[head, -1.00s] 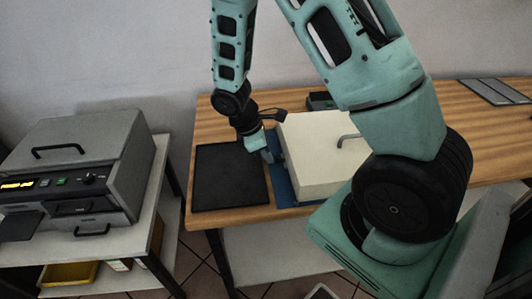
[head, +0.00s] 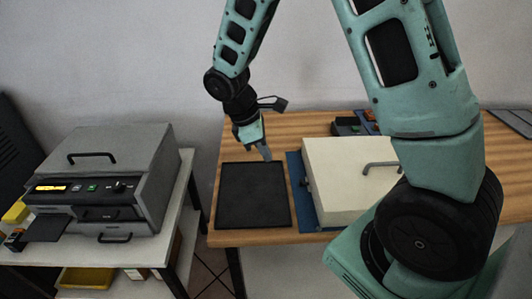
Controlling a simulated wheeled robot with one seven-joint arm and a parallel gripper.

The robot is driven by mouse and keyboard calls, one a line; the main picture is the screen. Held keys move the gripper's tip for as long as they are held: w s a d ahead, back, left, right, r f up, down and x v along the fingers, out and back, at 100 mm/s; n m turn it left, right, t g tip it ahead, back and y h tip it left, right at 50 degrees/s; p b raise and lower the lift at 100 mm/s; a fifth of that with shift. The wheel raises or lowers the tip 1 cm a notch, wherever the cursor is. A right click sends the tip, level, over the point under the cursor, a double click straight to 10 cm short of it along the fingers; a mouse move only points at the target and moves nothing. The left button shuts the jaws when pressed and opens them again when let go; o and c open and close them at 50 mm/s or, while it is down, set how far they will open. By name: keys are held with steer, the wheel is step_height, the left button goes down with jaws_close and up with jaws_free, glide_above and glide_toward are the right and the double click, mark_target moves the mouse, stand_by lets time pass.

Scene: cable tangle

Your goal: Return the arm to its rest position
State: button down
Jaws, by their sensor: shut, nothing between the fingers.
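My gripper (head: 267,154) is at the end of my teal arm, in the middle of the head view. It points down, is shut and holds nothing. It is over the back right part of a black mat (head: 250,196) on the wooden table (head: 310,127), left of a cream box. I cannot tell exactly how high above the mat the fingertips are.
The cream box (head: 345,180) with a grey handle sits on a blue mat (head: 296,180). A small dark device (head: 346,126) lies behind it. A grey machine (head: 105,170) stands on a side table at left, with a yellow tray (head: 85,279) below.

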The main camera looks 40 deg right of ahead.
stand_by(0.3)
steer(key=s+a+r+m+t+y, duration=0.1)
steer(key=s+a+r, duration=0.3)
steer(key=s+a, duration=0.5)
steer(key=s+a+r+m+t+y, duration=0.1)
steer(key=s+a+r+m+y, duration=0.1)
steer(key=s+a, duration=0.8)
step_height(320, 180, up, 3)
steer(key=shift+s+a+f+m+y, duration=0.1)
steer(key=shift+s+a+m+y, duration=0.2)
steer(key=shift+s+y, duration=0.25)
